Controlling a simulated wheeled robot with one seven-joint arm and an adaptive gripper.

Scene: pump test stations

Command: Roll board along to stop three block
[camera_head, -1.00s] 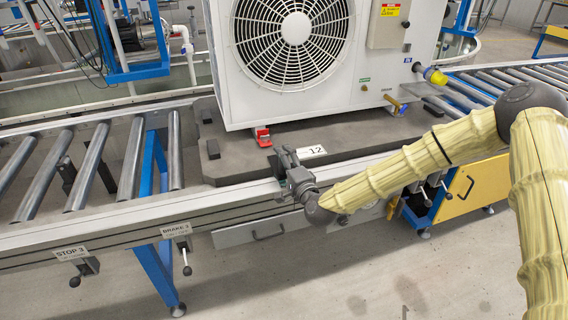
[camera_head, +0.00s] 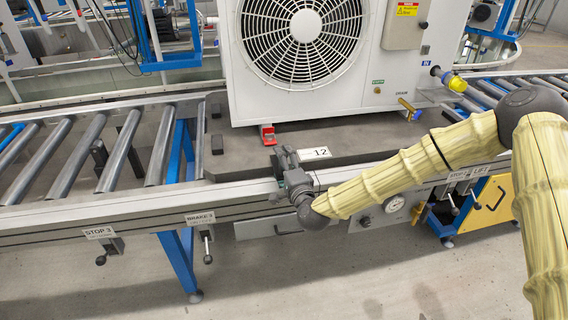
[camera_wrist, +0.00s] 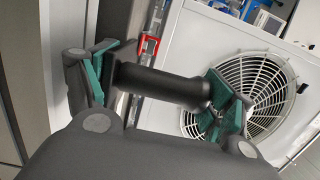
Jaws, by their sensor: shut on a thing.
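The board (camera_head: 240,158) is a dark grey slab on the roller conveyor, marked 12 on a white plate (camera_head: 314,153). It carries a large white fan unit (camera_head: 385,85). My gripper (camera_head: 285,165) is at the board's front edge, left of the plate. In the wrist view my gripper (camera_wrist: 158,88) is shut on a dark round handle (camera_wrist: 160,84), green pads at both ends. The STOP 3 label (camera_head: 100,232) is on the front rail at the left. A dark upright block (camera_head: 98,155) shows between rollers above it, apart from the board's left edge; it may be the stop block.
Bare rollers (camera_head: 118,152) lie left of the board, with open room before the dark block. The BRAKE 3 label (camera_head: 200,217) and its lever are on the front rail. A red clamp (camera_head: 268,135) stands at the unit's foot. A yellow cabinet (camera_head: 493,207) is at the right.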

